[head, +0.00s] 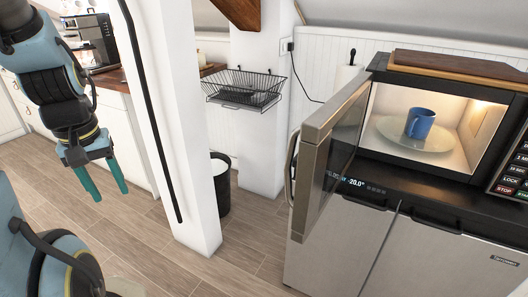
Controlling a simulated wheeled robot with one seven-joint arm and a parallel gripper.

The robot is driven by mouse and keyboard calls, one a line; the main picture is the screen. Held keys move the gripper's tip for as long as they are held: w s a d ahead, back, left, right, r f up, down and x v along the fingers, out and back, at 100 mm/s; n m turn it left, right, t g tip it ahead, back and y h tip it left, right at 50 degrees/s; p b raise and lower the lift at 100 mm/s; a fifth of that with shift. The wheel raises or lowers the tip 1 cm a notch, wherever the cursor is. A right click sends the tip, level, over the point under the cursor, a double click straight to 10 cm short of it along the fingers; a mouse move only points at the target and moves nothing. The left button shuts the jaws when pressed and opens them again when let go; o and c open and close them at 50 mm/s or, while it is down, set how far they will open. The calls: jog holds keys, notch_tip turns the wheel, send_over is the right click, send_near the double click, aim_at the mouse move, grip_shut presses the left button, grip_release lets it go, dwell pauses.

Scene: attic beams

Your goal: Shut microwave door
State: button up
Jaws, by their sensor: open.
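The microwave (462,200) stands on a steel fridge at the right of the head view, its inside lit. Its door (328,160) is hinged on the left side and stands wide open, swung out toward me, with a handle (292,168) on its outer face. A blue mug (420,123) sits on the glass turntable (391,134) inside. My gripper (106,192) hangs at the left with its teal fingers apart and empty, pointing down. It is well away from the door, with a white post between them in the picture.
The white post (178,110) with a black cable stands between my gripper and the microwave. A wire basket (243,88) hangs on a wall pillar above a black bin (221,184). The steel fridge (338,245) is under the microwave. Wood floor (150,240) is open at lower centre.

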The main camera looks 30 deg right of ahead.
jog(key=d, duration=0.2)
jog(key=n+g+h, duration=0.8)
jog(key=g, duration=0.4)
send_near(289, 165)
jog(key=x, duration=0.4)
jog(key=p+x, duration=0.1)
jog(key=x, duration=0.4)
jog(key=shift+d+r+p, duration=0.15)
jog(key=shift+d+p, duration=0.15)
jog(key=shift+d, duration=0.25)
grip_shut()
